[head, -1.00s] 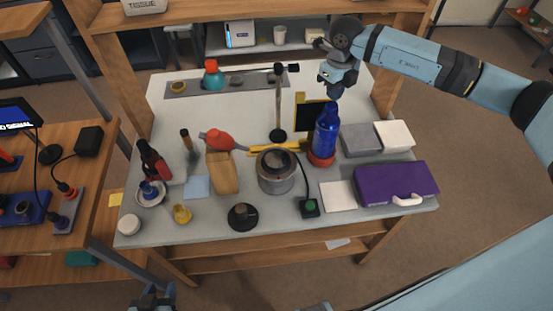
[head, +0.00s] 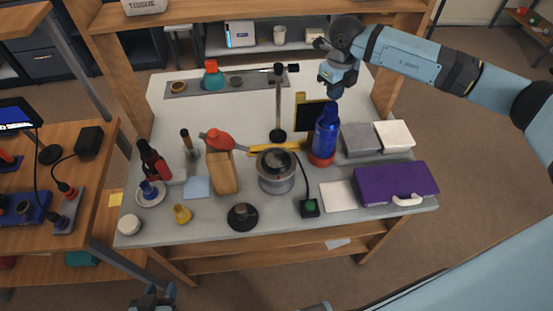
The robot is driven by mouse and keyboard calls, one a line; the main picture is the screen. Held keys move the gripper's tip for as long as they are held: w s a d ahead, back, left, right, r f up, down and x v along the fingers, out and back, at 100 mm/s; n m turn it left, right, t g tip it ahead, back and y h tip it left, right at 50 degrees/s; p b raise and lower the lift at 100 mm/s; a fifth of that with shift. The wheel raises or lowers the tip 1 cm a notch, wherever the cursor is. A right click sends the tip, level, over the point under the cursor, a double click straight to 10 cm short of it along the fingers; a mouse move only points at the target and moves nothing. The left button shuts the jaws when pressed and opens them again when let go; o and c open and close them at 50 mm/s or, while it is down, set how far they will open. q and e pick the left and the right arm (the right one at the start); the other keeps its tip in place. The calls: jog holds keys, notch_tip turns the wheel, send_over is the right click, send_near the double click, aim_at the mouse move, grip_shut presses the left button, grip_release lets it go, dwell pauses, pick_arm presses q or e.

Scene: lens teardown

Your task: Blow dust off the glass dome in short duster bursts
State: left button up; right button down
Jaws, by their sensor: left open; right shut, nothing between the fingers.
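A round silver housing (head: 276,180) stands at the middle of the table, with a dark, shiny domed top (head: 277,162) that looks like the glass dome. Dust on it is too small to tell. A red bulb with a nozzle (head: 218,140), possibly the duster, lies at the top of an upright tan block left of the housing. A blue bottle (head: 326,128) stands on a red base right of the housing. My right gripper (head: 335,92) is shut and empty just above the bottle's top. My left gripper (head: 152,296) is open at the bottom edge, in front of the table and partly cut off.
A lamp-like stand (head: 278,105) rises behind the housing. A purple case (head: 396,182) and grey and white boxes fill the right side. A dark knobbed disc (head: 243,216) and a green-button switch (head: 310,208) lie in front. The back middle of the table is fairly clear.

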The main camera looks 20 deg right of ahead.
aim_at(332, 104)
jog(key=shift+f, duration=0.15)
dwell(0.3)
jog(key=shift+f+b, duration=1.15)
jog(key=shift+f, duration=0.2)
dwell(0.4)
jog(key=shift+r+p, duration=0.7)
jog(key=shift+r, duration=0.85)
jog(key=shift+f, duration=0.1)
dwell(2.0)
